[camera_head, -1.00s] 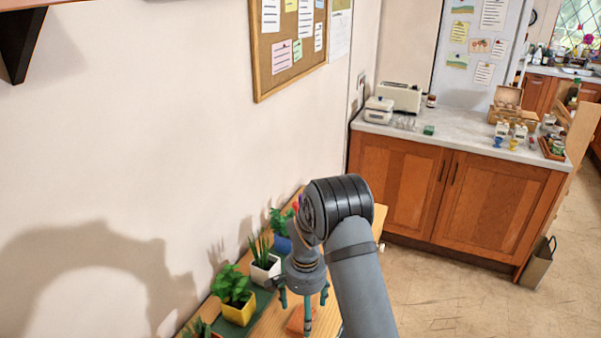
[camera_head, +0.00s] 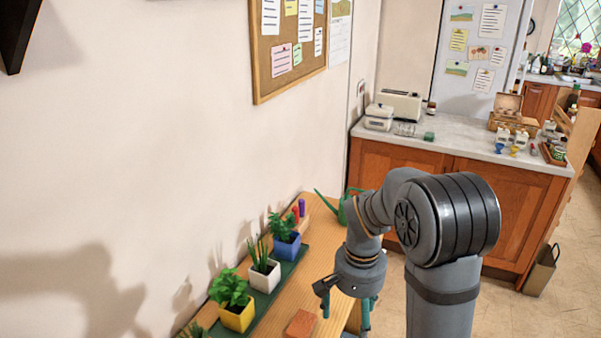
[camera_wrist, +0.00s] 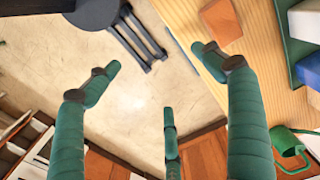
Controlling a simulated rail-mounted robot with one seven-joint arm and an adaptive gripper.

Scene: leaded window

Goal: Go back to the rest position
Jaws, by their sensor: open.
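My gripper (camera_head: 346,309) hangs fingers down at the right edge of the wooden bench (camera_head: 322,262). Its teal fingers are spread wide with nothing between them; they also show in the wrist view (camera_wrist: 160,78). In the wrist view the space between the fingers is mostly pale floor (camera_wrist: 140,95), with the bench to the upper right. My arm is bent, its big dark joint at the right of the head view. A terracotta block (camera_head: 301,324) lies on the bench left of the gripper, apart from it.
A yellow-potted plant (camera_head: 236,302), a white-potted plant (camera_head: 265,274) and a blue-potted plant (camera_head: 287,240) stand on a green strip along the wall. A green watering can (camera_head: 342,212) is at the bench's far end.

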